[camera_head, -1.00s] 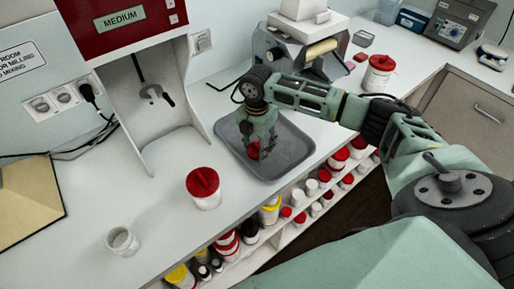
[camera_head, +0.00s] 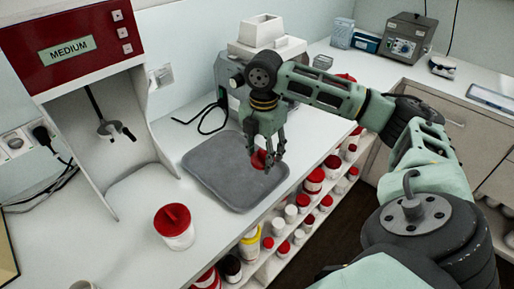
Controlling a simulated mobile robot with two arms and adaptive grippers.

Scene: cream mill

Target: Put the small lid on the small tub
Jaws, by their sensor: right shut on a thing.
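The small lid (camera_head: 259,160), red, is held in my right gripper (camera_head: 264,158), whose fingers point down over the grey tray (camera_head: 215,181). The fingers partly cover the lid, and I cannot tell whether it touches the tray.
A red-topped mixer (camera_head: 75,45) is at the left, and a white-topped mill (camera_head: 262,35) behind my right arm. Shelves of several tubs (camera_head: 300,215) lie below the counter edge.

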